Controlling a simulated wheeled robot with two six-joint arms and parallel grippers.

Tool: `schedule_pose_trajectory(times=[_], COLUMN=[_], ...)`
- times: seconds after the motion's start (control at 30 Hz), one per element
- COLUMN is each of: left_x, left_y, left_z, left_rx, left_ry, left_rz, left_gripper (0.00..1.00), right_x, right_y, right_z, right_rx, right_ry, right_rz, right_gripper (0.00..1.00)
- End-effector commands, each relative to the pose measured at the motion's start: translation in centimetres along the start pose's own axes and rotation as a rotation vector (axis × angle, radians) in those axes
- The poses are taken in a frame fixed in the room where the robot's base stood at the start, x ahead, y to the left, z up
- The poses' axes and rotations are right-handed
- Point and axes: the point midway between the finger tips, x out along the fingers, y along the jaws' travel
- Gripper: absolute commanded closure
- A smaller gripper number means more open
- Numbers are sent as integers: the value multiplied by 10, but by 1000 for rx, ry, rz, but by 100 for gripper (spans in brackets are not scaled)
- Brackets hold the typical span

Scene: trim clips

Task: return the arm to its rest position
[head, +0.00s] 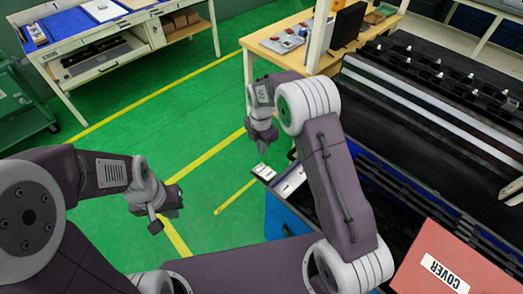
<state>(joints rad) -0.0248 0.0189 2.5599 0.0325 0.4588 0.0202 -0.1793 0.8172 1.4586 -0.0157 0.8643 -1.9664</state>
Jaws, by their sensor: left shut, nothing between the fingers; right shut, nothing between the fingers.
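My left gripper (157,222) is at the lower left, above the green floor, shut and empty. My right gripper (262,147) hangs near the middle of the view with its fingers pointing down, shut and empty. It is above the edge of a blue cabinet with a dark tray on top, apart from the things there as far as I can see. The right arm rises from the bottom and bends at a high elbow.
A dark fixture bench (455,75) with several clips on rails fills the right. A red box labelled COVER (440,262) is at the lower right. A blue cabinet (283,217) stands below the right gripper. A wooden table (262,36) and a workbench (90,68) stand behind. Green floor (150,125) is clear.

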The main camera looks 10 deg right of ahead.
Motion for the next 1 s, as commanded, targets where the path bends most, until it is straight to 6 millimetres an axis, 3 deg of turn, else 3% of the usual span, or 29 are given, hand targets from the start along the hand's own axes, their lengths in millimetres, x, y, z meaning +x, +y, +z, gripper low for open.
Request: schedule_pose_trajectory(times=[0.37, 0.43, 0.5, 0.63, 0.73, 0.9, 1.0], left_x=[0, 0, 0, 0, 0, 0, 0], left_y=[0, 0, 0, 0, 0, 0, 0], left_z=[0, 0, 0, 0, 0, 0, 0], left_rx=[0, 0, 0, 0, 0, 0, 0], left_ry=[0, 0, 0, 0, 0, 0, 0], left_rz=[0, 0, 0, 0, 0, 0, 0], left_gripper=[100, 100, 100, 100, 100, 100, 100], right_x=[-3, -20, -50, -90, -102, -88, -71], right_y=[0, 5, 2, -46, -95, -173, -206], right_z=[4, 11, 21, 18, 4, -33, -54], right_rx=[7, 18, 39, 152, 458, 1164, 1563], right_ry=[-3, -18, -39, -43, -27, 27, 49], right_rz=[7, 41, 85, 111, 129, 126, 94], right_gripper=[100, 100, 100, 100, 100, 100, 100])
